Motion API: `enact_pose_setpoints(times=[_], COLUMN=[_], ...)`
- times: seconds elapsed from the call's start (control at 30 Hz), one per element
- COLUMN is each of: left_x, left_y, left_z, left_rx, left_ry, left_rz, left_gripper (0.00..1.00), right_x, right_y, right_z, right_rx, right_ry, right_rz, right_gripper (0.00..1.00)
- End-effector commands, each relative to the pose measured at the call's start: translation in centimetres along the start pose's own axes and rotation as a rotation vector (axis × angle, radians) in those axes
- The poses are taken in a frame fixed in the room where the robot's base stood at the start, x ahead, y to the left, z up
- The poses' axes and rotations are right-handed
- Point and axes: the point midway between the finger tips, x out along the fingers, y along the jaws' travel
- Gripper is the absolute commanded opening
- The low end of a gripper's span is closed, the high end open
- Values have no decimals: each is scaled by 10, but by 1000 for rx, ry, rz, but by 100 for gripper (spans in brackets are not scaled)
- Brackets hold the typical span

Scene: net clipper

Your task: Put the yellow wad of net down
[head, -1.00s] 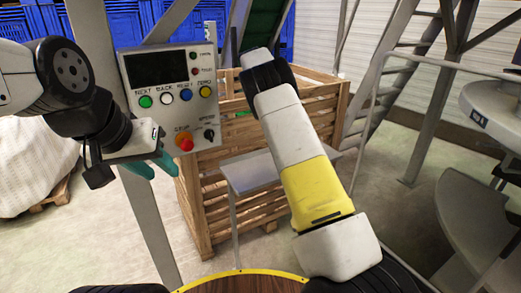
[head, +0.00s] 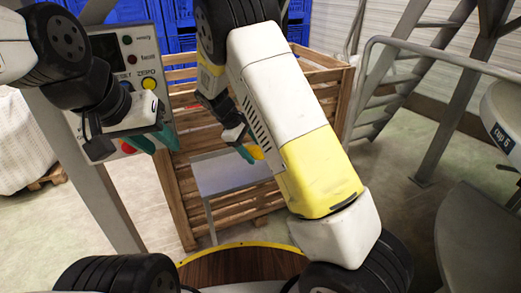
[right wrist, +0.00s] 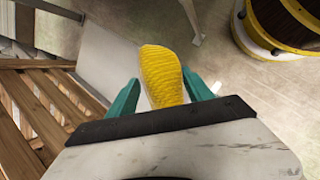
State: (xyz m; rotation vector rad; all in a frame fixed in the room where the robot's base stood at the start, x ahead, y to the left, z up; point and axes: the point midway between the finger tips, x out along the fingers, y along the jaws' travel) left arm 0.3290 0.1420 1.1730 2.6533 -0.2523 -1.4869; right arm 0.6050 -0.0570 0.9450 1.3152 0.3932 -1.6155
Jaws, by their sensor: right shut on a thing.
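The yellow wad of net (right wrist: 163,78) is a ribbed, rounded lump between the teal fingers of my right gripper (right wrist: 162,95) in the right wrist view. In the head view only a small part of the wad (head: 256,152) shows past my right gripper (head: 243,146). The gripper is shut on it and holds it up near the right part of a small grey stand (head: 228,174). The stand's top also shows at the upper left of the right wrist view (right wrist: 108,58). My left gripper (head: 155,140) is empty in front of the control panel, its teal fingers apart.
A slatted wooden crate (head: 300,70) stands behind the stand. The control panel (head: 150,45) with buttons is at the left. A round wooden top with a yellow rim (head: 240,246) is at the front. Metal stairs (head: 400,65) rise at the right. Floor between is clear.

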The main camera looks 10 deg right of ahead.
Motion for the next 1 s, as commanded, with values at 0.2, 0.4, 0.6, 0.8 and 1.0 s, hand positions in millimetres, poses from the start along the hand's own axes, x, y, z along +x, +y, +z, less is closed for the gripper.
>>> enact_pose_setpoints(times=[0.2,0.4,0.6,0.8,1.0], left_x=[0,0,0,0,0], left_y=[0,0,0,0,0], left_z=[0,0,0,0,0], left_rx=[0,0,0,0,0], left_ry=[0,0,0,0,0], left_rz=[0,0,0,0,0], left_gripper=[36,36,36,36,36], right_x=[9,13,20,26,32], right_y=[-79,-101,-69,-27,6], right_z=[-8,-11,-39,-73,-101], right_rx=[-293,-381,-382,-381,-382], right_ry=[101,136,138,138,137], right_rz=[118,158,160,160,159], right_gripper=[21,21,21,21,21])
